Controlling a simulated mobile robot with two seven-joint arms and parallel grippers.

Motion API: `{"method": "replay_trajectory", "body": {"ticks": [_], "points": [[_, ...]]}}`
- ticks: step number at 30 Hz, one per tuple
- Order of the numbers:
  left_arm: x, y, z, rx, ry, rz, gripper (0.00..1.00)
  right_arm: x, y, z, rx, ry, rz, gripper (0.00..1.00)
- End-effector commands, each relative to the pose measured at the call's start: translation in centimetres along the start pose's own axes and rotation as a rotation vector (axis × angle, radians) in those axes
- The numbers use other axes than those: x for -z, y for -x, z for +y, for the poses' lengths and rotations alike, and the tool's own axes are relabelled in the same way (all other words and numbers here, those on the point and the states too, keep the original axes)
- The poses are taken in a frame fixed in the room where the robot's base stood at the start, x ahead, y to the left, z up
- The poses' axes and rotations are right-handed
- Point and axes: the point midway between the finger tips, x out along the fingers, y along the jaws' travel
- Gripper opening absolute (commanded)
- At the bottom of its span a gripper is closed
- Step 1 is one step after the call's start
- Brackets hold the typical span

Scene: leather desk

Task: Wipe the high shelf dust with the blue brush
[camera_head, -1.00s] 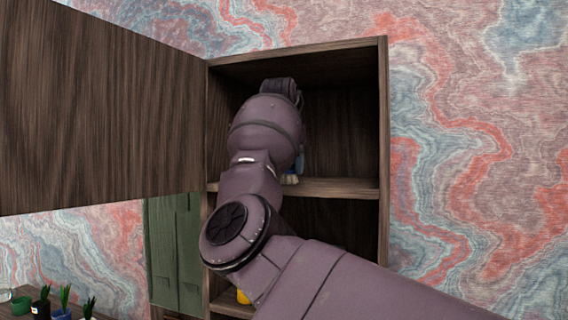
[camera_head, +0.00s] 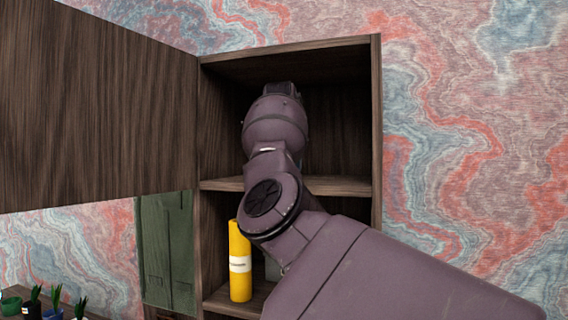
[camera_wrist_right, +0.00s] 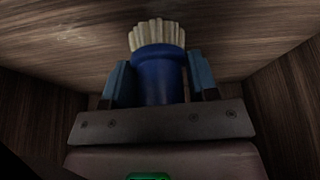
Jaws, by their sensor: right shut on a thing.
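The blue brush (camera_wrist_right: 158,78) with pale bristles (camera_wrist_right: 156,34) shows in the right wrist view. My right gripper (camera_wrist_right: 160,82) is shut on its blue body, with a finger on each side. The bristles point away from the gripper, toward a wooden surface of the cabinet. I cannot tell whether they touch it. In the head view my right arm reaches into the upper compartment above the high shelf (camera_head: 338,186); the arm hides the gripper and brush there. No dust can be made out clearly. My left gripper is not in view.
The wooden cabinet's door (camera_head: 95,110) stands open to the left. A yellow cylinder (camera_head: 240,262) stands in the lower compartment, close to my arm. A green panel (camera_head: 167,252) and small potted plants (camera_head: 55,303) are at the lower left. The cabinet's side walls (camera_wrist_right: 280,105) flank the gripper.

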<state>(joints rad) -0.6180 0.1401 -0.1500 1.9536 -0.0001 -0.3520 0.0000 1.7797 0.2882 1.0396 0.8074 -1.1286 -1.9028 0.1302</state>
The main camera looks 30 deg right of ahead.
Motion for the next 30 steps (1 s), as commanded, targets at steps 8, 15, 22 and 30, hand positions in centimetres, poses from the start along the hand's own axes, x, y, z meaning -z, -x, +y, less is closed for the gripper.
{"method": "replay_trajectory", "body": {"ticks": [8,15,22,30], "points": [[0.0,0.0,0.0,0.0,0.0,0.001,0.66,1.2,-0.5,0.1,0.0,0.0,0.0,0.26],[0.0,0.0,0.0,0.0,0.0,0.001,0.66,1.3,-0.5,-1.1,0.0,0.004,0.0,0.26],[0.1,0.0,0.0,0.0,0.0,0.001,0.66,1.2,-0.8,-2.4,0.0,0.002,-0.001,0.26],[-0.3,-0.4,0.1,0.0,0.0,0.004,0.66,0.7,-0.8,-2.7,0.002,0.003,-0.002,0.26]]}}
